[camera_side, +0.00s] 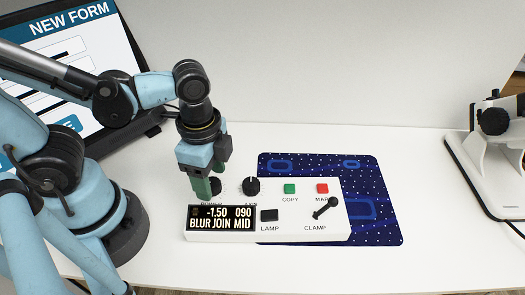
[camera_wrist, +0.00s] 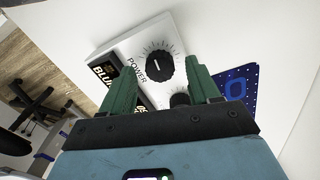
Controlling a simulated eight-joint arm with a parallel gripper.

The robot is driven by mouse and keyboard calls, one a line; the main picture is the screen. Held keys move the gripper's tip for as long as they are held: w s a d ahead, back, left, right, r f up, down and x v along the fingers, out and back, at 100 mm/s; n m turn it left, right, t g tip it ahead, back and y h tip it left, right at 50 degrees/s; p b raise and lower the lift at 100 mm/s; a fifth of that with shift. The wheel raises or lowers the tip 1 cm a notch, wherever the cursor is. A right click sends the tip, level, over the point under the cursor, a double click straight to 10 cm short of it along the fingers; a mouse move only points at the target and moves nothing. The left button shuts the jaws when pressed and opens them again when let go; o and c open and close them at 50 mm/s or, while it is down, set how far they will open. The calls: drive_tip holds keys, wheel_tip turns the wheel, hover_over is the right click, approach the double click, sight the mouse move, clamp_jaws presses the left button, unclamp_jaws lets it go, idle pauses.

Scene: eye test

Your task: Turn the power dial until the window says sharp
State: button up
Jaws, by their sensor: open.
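The white control box (camera_side: 290,225) lies on the table with a black power dial (camera_side: 215,187) at its back left, partly hidden by my gripper (camera_side: 201,188). In the wrist view the power dial (camera_wrist: 159,66), labelled POWER, has a white pointer line and a ring of tick marks. My gripper's green fingers (camera_wrist: 161,76) are open, one to each side of the dial in the picture. I cannot tell whether they touch it. The window (camera_side: 221,218) on the box reads "-1.50 090" and "BLUR JOIN MID".
A second black dial (camera_side: 251,186) is just right of the power dial. Green COPY (camera_side: 290,188) and red (camera_side: 322,188) buttons, a black LAMP switch (camera_side: 269,215) and a CLAMP lever (camera_side: 326,207) follow. A blue patterned mat (camera_side: 385,215) lies beneath; a screen (camera_side: 75,60) stands behind left.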

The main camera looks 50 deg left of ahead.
sight(212, 183)
drive_tip(key=shift+f, duration=0.55)
drive_tip(key=c, duration=1)
drive_tip(key=n, duration=0.5)
drive_tip(key=shift+n, duration=0.3)
drive_tip(key=shift+c, duration=0.2)
drive_tip(key=o, duration=1)
drive_tip(key=shift+o, duration=0.2)
wheel_tip(212, 183, up, 12)
